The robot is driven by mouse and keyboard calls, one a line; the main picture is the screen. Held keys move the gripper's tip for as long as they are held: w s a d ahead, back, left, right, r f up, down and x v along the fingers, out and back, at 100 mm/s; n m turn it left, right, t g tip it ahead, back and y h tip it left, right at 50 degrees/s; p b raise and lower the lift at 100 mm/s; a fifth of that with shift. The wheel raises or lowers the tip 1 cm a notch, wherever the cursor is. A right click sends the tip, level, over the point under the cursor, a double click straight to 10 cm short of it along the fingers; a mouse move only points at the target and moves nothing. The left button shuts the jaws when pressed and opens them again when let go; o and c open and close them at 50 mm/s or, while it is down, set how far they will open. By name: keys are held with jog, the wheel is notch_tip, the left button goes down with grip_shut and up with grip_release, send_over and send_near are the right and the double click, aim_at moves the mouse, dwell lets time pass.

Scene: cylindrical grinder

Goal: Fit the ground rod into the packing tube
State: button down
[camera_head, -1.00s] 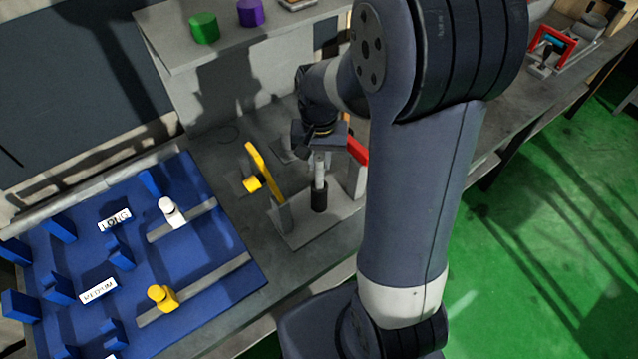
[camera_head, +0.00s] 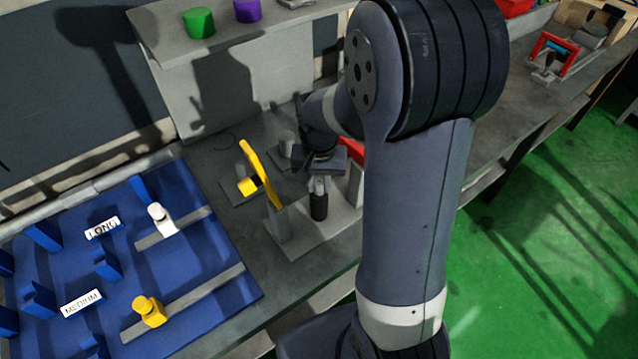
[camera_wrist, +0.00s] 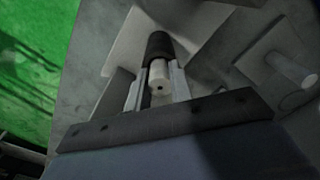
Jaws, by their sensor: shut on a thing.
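My gripper (camera_head: 320,181) points down over the grey fixture and is shut on the pale ground rod (camera_wrist: 160,80). In the wrist view the rod's round end, with a small dark centre hole, faces the camera between the fingers. The black packing tube (camera_head: 319,207) stands upright on the fixture directly below my gripper. It also shows in the wrist view (camera_wrist: 159,45), beyond the rod. The rod's lower end meets the tube's mouth and looks in line with it. How deep it sits inside is hidden.
A yellow upright part (camera_head: 262,175) stands just left of the tube, and a red part (camera_head: 351,150) lies behind it, partly covered by my arm. A blue tray (camera_head: 200,275) with labelled places is at left. A grey shelf (camera_head: 165,50) is at the back.

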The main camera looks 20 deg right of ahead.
jog(key=shift+s+f+b, duration=0.25)
jog(key=shift+f+b, duration=0.25)
jog(key=shift+f, duration=0.1)
jog(key=c, duration=1.3)
grip_release()
jog(key=shift+s+a+f, duration=0.1)
jog(key=shift+f, duration=0.1)
jog(key=shift+o, duration=0.2)
jog(key=shift+r+p, duration=0.45)
jog(key=shift+r, duration=0.2)
notch_tip(320, 180, up, 12)
jog(key=shift+w+r, duration=0.15)
jog(key=shift+w, duration=0.15)
